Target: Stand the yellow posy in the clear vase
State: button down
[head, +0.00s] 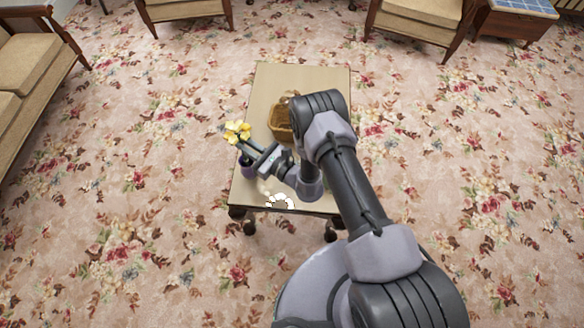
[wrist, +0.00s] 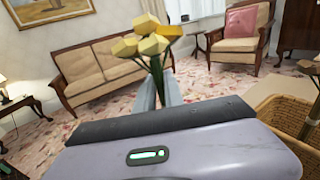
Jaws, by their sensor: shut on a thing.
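The yellow posy (head: 237,130) is held in my gripper (head: 246,150) over the left edge of the small table. In the wrist view the yellow blooms (wrist: 148,42) stand above green stems, which run down between the two fingers (wrist: 160,90). The lower stem ends are hidden there. A pale ring-shaped thing (head: 279,202) lies near the table's front edge. I cannot tell for sure whether it is the clear vase.
A wicker basket (head: 281,122) stands mid-table behind my arm; it also shows at the right in the wrist view (wrist: 285,118), with stems in it. The far part of the table (head: 300,78) is bare. A sofa (head: 30,70) and armchairs stand well away.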

aim_at(247, 137)
jog(key=shift+r+p, duration=2.3)
jog(key=shift+r, duration=1.1)
